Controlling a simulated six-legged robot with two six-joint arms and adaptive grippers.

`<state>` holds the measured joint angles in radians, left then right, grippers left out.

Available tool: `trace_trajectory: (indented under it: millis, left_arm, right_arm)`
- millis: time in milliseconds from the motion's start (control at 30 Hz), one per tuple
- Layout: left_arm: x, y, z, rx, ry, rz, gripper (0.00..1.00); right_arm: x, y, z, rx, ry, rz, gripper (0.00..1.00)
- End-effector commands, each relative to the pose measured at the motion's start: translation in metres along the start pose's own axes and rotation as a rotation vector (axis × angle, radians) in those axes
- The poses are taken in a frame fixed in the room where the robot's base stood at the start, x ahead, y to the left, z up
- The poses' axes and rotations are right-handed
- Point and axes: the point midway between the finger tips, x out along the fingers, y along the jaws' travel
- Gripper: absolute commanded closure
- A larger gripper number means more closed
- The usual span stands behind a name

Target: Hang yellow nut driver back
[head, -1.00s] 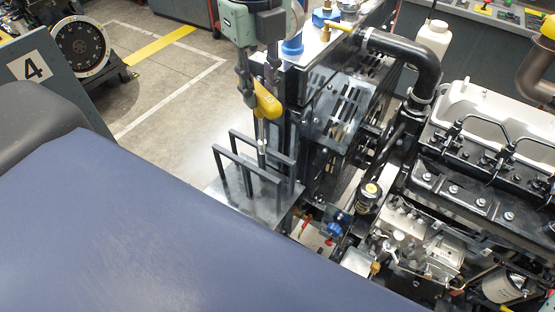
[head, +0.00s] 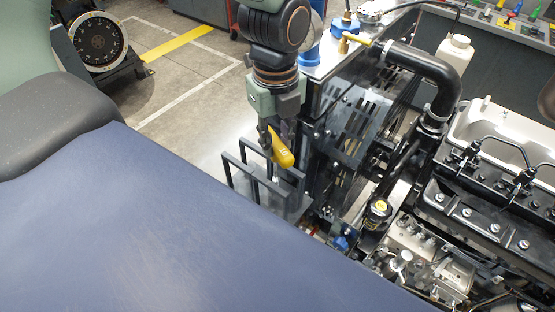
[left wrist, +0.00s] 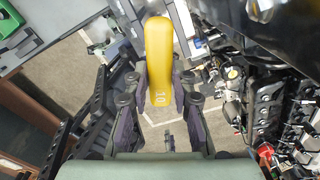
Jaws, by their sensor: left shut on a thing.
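The yellow nut driver (head: 282,152) is in my left gripper (head: 277,136), which is shut on its handle. The driver is just above and partly between the bars of a dark rack (head: 238,180). Its shank is mostly hidden behind the bars, so I cannot tell whether it rests in the rack. My right gripper is not in view.
A black radiator frame with slotted guards (head: 350,125) stands close to the right of the rack. The engine (head: 480,200) fills the right side. A dark blue surface (head: 160,220) fills the lower left. Open floor (head: 185,90) lies behind.

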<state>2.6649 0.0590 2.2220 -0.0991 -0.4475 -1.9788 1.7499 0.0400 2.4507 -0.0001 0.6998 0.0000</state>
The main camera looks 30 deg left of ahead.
Motion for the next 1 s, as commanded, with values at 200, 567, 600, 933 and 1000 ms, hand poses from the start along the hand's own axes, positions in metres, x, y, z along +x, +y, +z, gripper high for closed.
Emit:
trace_trajectory:
  millis: [200, 567, 600, 933, 1000]
  left_arm:
    - [0.027, -0.002, 0.002, 0.0, -0.001, 0.0, 1.0]
    - [0.066, -0.003, 0.003, 0.001, -0.001, 0.001, 1.0]
    - [0.069, -0.003, 0.003, 0.0, -0.001, 0.0, 1.0]
    - [0.072, -0.004, 0.003, 0.0, -0.002, -0.002, 1.0]
    - [0.073, -0.004, 0.003, 0.0, -0.002, -0.002, 1.0]
  right_arm:
    - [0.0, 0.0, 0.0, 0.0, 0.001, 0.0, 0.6]
    - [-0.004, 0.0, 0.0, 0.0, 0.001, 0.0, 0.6]
    - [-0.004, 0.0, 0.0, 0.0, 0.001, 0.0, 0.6]
    - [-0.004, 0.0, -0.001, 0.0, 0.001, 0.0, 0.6]
    - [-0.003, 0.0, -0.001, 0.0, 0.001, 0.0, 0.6]
